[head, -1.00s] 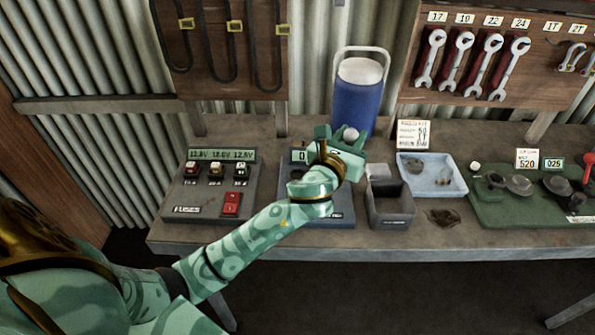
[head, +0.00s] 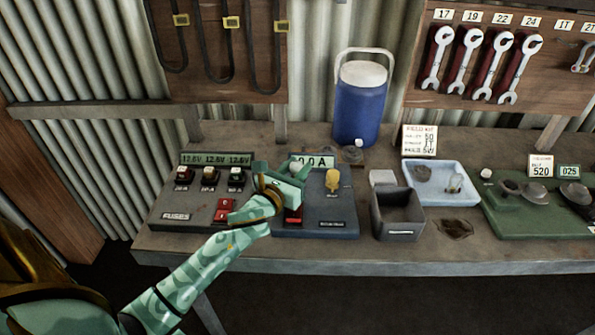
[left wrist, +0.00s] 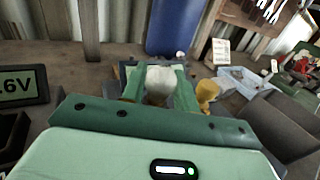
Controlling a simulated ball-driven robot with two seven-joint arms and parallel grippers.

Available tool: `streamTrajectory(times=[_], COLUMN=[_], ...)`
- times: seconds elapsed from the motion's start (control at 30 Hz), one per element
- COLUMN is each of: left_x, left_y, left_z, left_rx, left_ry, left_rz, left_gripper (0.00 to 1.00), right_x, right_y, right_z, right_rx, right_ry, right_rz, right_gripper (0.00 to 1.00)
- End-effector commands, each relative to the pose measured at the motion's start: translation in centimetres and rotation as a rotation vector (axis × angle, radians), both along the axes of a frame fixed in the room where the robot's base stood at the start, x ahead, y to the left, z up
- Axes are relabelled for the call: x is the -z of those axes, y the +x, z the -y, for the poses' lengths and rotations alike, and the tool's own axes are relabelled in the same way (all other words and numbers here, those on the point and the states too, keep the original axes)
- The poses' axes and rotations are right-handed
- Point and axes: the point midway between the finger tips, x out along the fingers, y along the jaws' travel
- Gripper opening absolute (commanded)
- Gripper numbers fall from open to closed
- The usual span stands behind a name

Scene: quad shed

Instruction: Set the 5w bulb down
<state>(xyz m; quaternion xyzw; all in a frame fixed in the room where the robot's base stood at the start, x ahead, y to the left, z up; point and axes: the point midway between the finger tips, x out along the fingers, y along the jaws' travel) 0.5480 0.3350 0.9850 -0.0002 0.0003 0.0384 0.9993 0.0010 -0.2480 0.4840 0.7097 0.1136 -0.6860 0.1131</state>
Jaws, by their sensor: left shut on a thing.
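My left gripper (head: 288,172) is shut on a white bulb (left wrist: 158,86), which sits between its two green fingers in the left wrist view. Only the bulb's rounded white top (head: 296,166) shows in the head view. The gripper is over the left part of a dark grey tester (head: 318,222) with a "0.0A" display, partly hiding it. I cannot read a wattage on the bulb or tell whether it touches the tester. My right gripper is not in view.
A yellow knob-like part (head: 333,180) stands on the tester, right of the gripper. A fuse panel (head: 187,205) is to the left. A grey bin (head: 399,222), a pale blue tray (head: 467,192) and a green board (head: 530,226) are to the right. A blue cooler (head: 360,108) stands behind.

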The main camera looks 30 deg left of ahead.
Motion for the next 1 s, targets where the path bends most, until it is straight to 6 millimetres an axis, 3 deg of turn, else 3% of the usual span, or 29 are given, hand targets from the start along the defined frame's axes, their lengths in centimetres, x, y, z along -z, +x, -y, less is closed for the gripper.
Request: streamTrajectory(times=[0.27,0.3,0.37,0.7,0.83,1.0], left_x=[0.3,0.1,0.1,-0.2,-0.1,-0.2], left_y=[0.0,0.0,0.0,-0.3,-2.4,-6.6], left_z=[0.0,0.0,0.0,0.1,0.2,0.5], left_rx=[0.0,0.0,0.0,0.001,0.001,0.0], left_ry=[0.001,0.001,0.001,0.0,-0.001,0.001], left_rz=[-0.001,-0.001,-0.001,-0.001,-0.003,-0.003], left_gripper=[0.07,0.41,0.52,0.52,0.52,0.52], right_x=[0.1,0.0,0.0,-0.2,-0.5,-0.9], right_y=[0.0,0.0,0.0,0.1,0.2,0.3], right_z=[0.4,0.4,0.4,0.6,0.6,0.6], right_rx=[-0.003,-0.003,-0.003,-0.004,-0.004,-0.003], right_ry=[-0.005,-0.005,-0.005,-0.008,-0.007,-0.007], right_rz=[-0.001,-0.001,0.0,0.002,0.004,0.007], right_gripper=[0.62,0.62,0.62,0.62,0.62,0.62])
